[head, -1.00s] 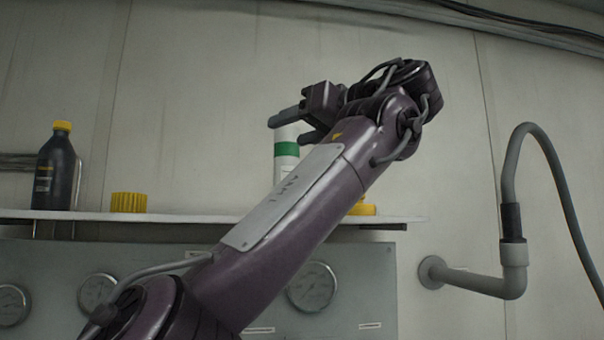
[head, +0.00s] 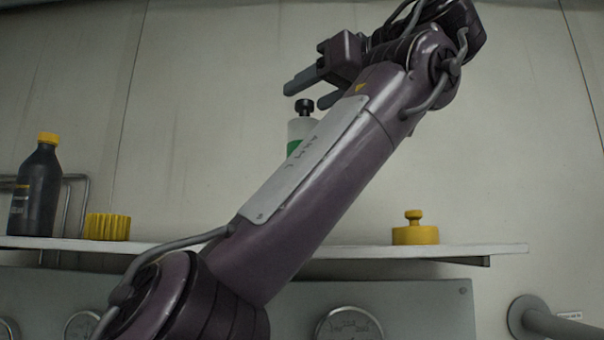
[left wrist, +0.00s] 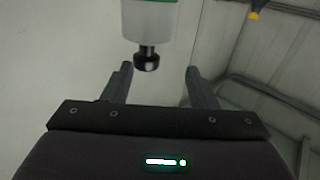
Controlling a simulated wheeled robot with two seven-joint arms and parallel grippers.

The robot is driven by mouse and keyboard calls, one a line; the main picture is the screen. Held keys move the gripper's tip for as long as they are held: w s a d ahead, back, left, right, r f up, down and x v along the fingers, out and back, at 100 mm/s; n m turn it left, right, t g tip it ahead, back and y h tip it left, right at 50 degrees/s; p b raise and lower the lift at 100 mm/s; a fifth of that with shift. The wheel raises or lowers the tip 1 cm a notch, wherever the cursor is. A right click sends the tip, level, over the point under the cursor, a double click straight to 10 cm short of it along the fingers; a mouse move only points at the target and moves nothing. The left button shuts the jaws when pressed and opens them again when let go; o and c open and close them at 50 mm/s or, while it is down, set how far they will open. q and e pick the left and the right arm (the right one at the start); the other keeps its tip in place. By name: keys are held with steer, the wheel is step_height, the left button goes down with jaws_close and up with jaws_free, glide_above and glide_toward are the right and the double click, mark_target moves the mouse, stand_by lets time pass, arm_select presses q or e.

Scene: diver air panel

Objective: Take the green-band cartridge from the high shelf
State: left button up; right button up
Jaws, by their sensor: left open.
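The green-band cartridge (head: 300,130) is white with a black knob on top and a green band. It appears to stand upright on the high shelf (head: 460,251), its lower part hidden behind my left arm. My left gripper (head: 306,93) is open and empty, its fingers at or just above the knob in the head view. In the left wrist view, the cartridge (left wrist: 149,20) comes down from the top edge, its knob near the fingertips of the left gripper (left wrist: 158,68). I cannot tell whether they touch. My right gripper is out of view.
On the shelf are a dark bottle with a yellow cap (head: 38,190) and a ribbed yellow cap (head: 107,227) at left, and a yellow knobbed piece (head: 415,229) at right. A gauge panel (head: 430,305) is below. The wall above the shelf is bare.

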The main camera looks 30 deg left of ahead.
mark_target(311, 105)
arm_select(q)
steer(key=w+a, duration=0.2)
steer(key=shift+w+a+f+p, duration=0.15)
steer(key=shift+a+f+p, duration=0.1)
steer(key=shift+a+p, duration=0.1)
steer(key=shift+w+a+f, duration=0.15)
steer(key=shift+w+a, duration=0.25)
steer(key=shift+a, duration=0.35)
steer(key=shift+s, duration=0.2)
steer(key=shift+s+d, duration=0.15)
steer(key=shift+c, duration=0.6)
steer(key=shift+w+d, duration=0.1)
steer(key=shift+w, duration=0.1)
steer(key=c, duration=0.7)
steer(key=shift+s, duration=0.1)
jaws_close()
steer(key=shift+r, duration=0.2)
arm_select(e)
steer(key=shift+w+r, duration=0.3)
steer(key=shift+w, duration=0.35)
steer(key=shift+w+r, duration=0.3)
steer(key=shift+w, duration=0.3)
